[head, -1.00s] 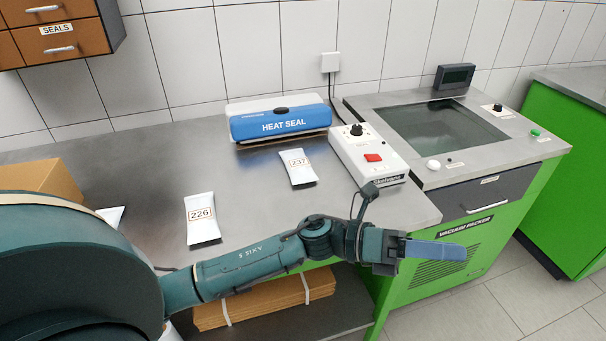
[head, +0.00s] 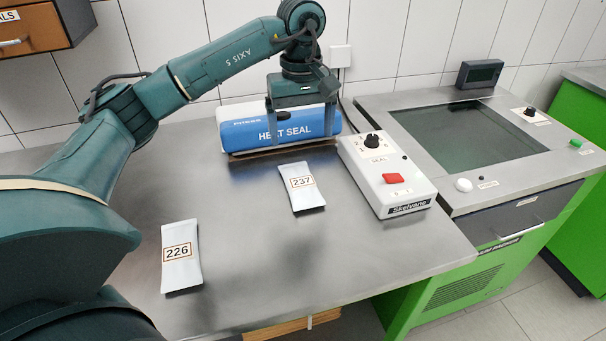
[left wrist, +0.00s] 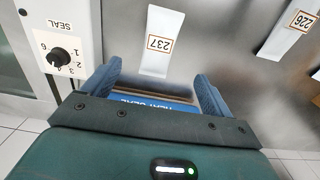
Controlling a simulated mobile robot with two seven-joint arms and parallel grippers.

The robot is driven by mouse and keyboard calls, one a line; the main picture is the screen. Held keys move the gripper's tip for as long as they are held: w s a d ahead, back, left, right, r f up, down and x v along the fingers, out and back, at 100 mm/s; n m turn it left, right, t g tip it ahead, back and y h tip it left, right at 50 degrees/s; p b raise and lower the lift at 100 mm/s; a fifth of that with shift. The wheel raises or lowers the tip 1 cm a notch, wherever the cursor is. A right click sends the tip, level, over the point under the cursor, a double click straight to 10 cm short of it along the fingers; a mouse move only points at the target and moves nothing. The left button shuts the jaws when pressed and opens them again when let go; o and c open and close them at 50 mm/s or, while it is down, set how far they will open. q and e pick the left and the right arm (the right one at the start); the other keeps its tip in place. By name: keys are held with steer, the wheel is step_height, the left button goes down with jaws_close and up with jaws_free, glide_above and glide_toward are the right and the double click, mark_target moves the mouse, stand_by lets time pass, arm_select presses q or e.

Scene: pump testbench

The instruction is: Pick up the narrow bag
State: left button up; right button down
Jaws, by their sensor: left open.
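Two slim white bags lie flat on the steel bench. The bag labelled 237 (head: 303,200) lies in front of the heat sealer; it also shows in the left wrist view (left wrist: 160,25), beyond the fingers. The bag labelled 226 (head: 182,275) lies nearer and to the left; it also shows at the right of the left wrist view (left wrist: 284,38). I cannot tell surely which is narrower. My left gripper (head: 300,122) is open and points down over the heat sealer, behind bag 237. Its fingers (left wrist: 158,76) hold nothing. My right gripper is not in view.
The blue heat sealer (head: 240,133) stands at the back below my left gripper. A white control box (head: 375,165) and the vacuum packer (head: 465,185) are to the right. A drawer unit (head: 45,30) hangs upper left. The bench front is clear.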

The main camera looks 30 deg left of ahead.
arm_select(q)
glide_above(302, 185)
steer(key=f, duration=0.7)
steer(key=shift+w+a+f, duration=0.2)
steer(key=shift+f, duration=0.05)
steer(key=shift+s+d+f+p, duration=0.15)
steer(key=shift+f+p, duration=0.45)
steer(key=shift+f, duration=2.1)
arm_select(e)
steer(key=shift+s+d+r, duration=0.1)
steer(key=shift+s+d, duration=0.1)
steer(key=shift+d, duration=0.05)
arm_select(q)
steer(key=shift+c, duration=0.3)
